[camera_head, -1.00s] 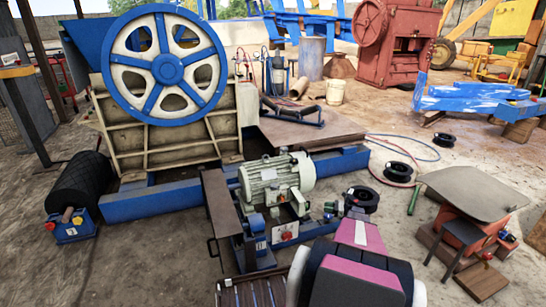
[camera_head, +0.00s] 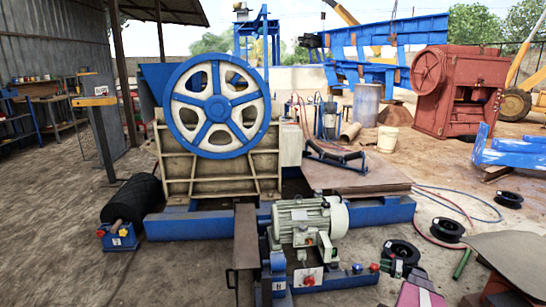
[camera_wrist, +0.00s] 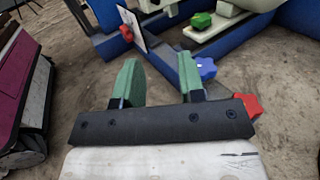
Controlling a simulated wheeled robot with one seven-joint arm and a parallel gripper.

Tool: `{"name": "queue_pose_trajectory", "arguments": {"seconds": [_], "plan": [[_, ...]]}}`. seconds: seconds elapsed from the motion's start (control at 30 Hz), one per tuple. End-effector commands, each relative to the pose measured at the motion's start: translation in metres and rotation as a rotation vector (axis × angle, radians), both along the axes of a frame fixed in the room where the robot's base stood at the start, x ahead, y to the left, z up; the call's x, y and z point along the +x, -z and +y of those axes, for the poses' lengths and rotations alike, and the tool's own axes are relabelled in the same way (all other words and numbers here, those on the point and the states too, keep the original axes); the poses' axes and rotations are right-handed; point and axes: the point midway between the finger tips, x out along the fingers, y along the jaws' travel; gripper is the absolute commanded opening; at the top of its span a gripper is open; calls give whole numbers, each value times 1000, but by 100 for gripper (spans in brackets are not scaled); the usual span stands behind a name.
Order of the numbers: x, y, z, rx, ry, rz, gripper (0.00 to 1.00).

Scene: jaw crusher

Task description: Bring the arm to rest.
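My gripper (camera_wrist: 158,75) shows in the wrist view as two green fingers on a dark bar. The fingers stand apart with nothing between them, so it is open and empty. In the wrist view a blue knob (camera_wrist: 206,69) and a red knob (camera_wrist: 250,107) appear beyond and beside the right finger. I cannot tell whether anything touches the fingers.
The jaw crusher with its blue and white flywheel (camera_head: 216,105) stands behind a grey electric motor (camera_head: 309,219) on blue beams (camera_head: 190,224). A black roller (camera_head: 132,200) lies at left. Black spools (camera_head: 402,255) and hoses lie at right. Open ground is at front left.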

Motion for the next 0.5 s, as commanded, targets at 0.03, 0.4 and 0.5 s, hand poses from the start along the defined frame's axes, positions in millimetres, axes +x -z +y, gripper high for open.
{"name": "queue_pose_trajectory", "arguments": {"seconds": [0.03, 0.4, 0.5], "plan": [[-2, -6, 11, -17, -13, -4, 36], [-12, -36, 75, -174, -113, -33, 36], [-18, -48, 102, -244, -160, -52, 36]]}}
